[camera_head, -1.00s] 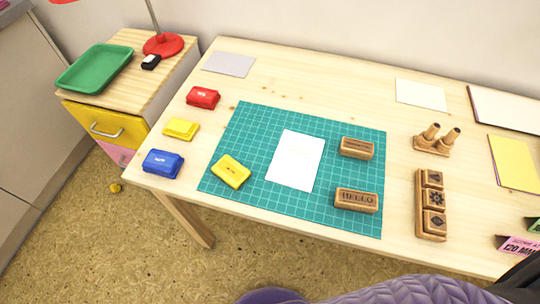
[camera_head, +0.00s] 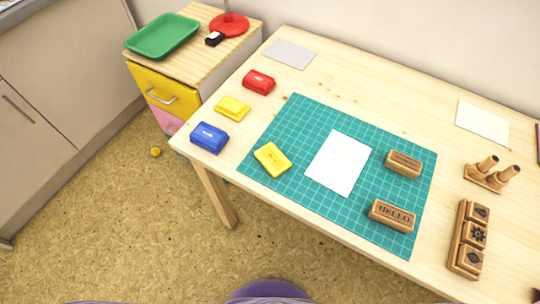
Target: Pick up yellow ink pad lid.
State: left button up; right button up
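A yellow piece with a small dark mark on top, which looks like the ink pad lid (camera_head: 272,159), lies tilted in-plane on the left part of the green cutting mat (camera_head: 262,180). A plain yellow ink pad (camera_head: 231,108) sits on the bare table to the upper left, between a red ink pad (camera_head: 258,82) and a blue ink pad (camera_head: 209,137). The lid and that pad are apart. Neither of my grippers shows in the head view.
White paper (camera_head: 339,163) lies mid-mat, with wooden stamps (camera_head: 403,164) (camera_head: 392,215) to its right. A stamp tray (camera_head: 468,238) and handled stamps (camera_head: 491,174) stand farther right. A side cabinet with a green tray (camera_head: 162,36) adjoins the table's left end.

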aim_at(276, 164)
jog(key=k+l+u, duration=0.5)
jog(key=k+u, duration=0.25)
jog(key=k, duration=0.15)
